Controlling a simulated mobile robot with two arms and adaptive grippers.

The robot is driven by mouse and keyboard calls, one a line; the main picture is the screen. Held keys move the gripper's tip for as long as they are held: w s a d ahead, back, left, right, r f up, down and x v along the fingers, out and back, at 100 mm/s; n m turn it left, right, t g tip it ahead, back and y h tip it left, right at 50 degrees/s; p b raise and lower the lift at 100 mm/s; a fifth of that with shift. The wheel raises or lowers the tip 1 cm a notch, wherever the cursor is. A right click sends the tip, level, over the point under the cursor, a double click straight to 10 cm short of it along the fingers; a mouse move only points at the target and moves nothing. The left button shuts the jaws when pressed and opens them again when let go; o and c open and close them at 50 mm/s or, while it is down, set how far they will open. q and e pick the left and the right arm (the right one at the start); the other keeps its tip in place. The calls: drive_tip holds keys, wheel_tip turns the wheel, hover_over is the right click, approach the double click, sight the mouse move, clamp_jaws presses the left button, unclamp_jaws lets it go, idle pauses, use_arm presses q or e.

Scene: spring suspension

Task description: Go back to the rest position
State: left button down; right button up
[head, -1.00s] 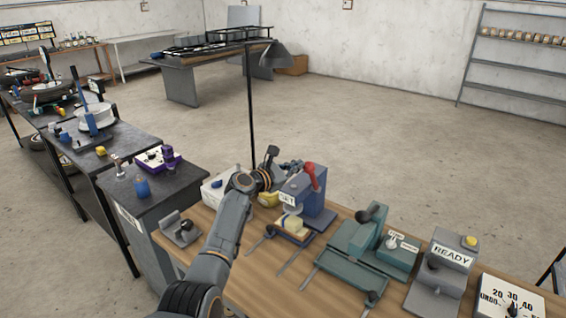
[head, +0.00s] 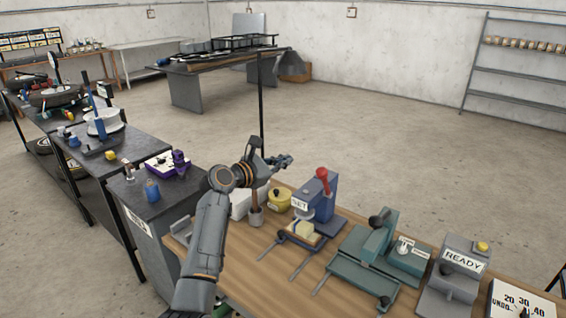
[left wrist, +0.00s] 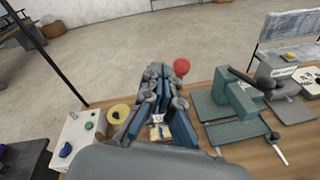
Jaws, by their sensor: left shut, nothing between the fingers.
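My left gripper (head: 280,161) is shut and empty, held in the air above the back edge of the wooden bench (head: 262,268). It is left of and a little higher than the blue press marked SET (head: 318,197), which has a red knob. In the left wrist view my left gripper (left wrist: 158,72) covers much of the press, and only the red knob (left wrist: 181,66) and a yellow block (left wrist: 160,132) show clearly around it. My right gripper is in neither view.
A yellow pot (head: 279,200) and a cup stand near my left arm. A green fixture (head: 372,250), a grey READY box (head: 458,262) and a dial panel (head: 522,300) fill the right of the bench. A lamp pole (head: 261,100) rises behind it.

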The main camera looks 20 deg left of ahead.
use_arm(q)
drive_tip(key=s+d+f+m+g+y, duration=0.2)
drive_tip(key=s+f+m+g+y, duration=0.3)
drive_tip(key=s+f+m, duration=1.35)
drive_tip(key=s+f+m+g+y, duration=0.1)
drive_tip(key=s+f+m+g, duration=0.25)
drive_tip(key=s, duration=1.25)
drive_tip(key=s+f+m+g+y, duration=0.1)
drive_tip(key=s+f+m+g, duration=0.3)
drive_tip(key=s, duration=1.1)
drive_tip(key=s+f+m+b, duration=0.2)
drive_tip(key=s+f+b, duration=0.1)
drive_tip(key=f, duration=2.9)
drive_tip(key=s+a+f+b, duration=0.1)
drive_tip(key=s+f, duration=0.7)
drive_tip(key=s+a+f+g+b, duration=0.1)
drive_tip(key=s+a+f, duration=0.1)
drive_tip(key=s+f, duration=0.6)
drive_tip(key=shift+a+f, duration=0.15)
drive_tip(key=shift+a, duration=0.15)
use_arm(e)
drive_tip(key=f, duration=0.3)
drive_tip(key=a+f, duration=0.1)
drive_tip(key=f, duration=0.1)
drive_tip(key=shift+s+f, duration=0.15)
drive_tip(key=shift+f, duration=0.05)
